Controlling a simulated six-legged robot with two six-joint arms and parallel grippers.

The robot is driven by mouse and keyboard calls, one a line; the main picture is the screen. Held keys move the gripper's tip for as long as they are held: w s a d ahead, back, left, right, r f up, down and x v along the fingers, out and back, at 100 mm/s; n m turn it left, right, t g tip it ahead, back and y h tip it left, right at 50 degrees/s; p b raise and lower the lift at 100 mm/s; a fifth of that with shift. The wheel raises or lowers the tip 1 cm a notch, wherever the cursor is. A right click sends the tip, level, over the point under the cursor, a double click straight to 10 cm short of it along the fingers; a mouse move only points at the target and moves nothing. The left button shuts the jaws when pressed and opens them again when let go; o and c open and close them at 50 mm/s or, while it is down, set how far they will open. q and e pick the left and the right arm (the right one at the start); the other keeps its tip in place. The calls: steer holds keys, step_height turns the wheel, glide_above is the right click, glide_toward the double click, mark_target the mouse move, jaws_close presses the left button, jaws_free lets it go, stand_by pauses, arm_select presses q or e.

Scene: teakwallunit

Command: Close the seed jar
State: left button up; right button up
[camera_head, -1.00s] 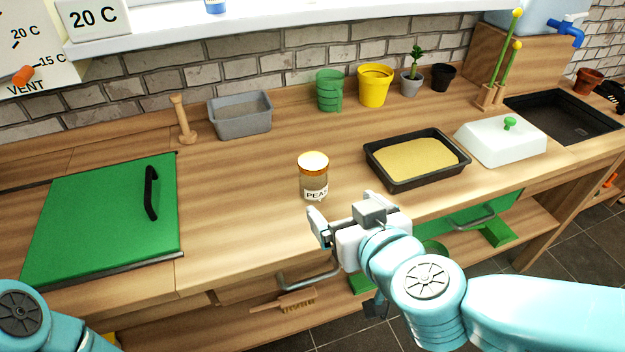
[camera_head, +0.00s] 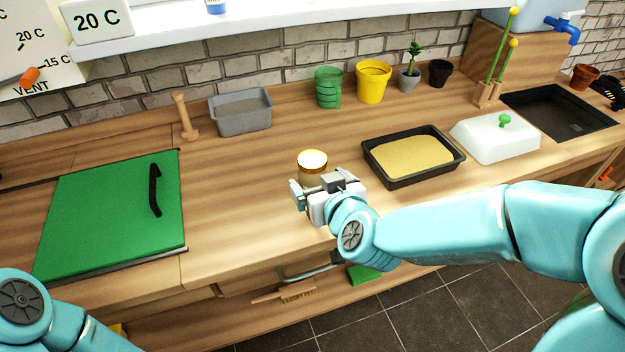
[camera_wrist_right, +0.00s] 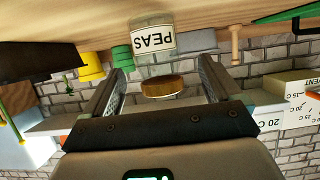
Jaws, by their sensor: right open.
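I cannot tell whether the lid is fastened. My right gripper is open, its fingers on either side of the jar in the wrist view, with gaps to both. My left gripper is not in view.
A black tray of sand (camera_head: 387,181) stands right of the jar, with a white lid with a green knob (camera_head: 493,139) beyond. A grey bin (camera_head: 241,125) and pots, including a yellow one (camera_head: 373,85), stand behind. A green panel (camera_head: 112,215) is at left. Worktop left of the jar is clear.

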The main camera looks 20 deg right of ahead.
mark_target(317, 178)
steer(key=x, duration=0.5)
steer(key=shift+w+d, duration=0.1)
steer(key=shift+w, duration=0.15)
steer(key=shift+s+r, duration=0.1)
steer(key=shift+s, duration=0.05)
steer(key=shift+c, duration=0.3)
steer(key=c, duration=1.2)
steer(key=shift+r, duration=0.1)
step_height(317, 178, up, 20)
steer(key=p, duration=1)
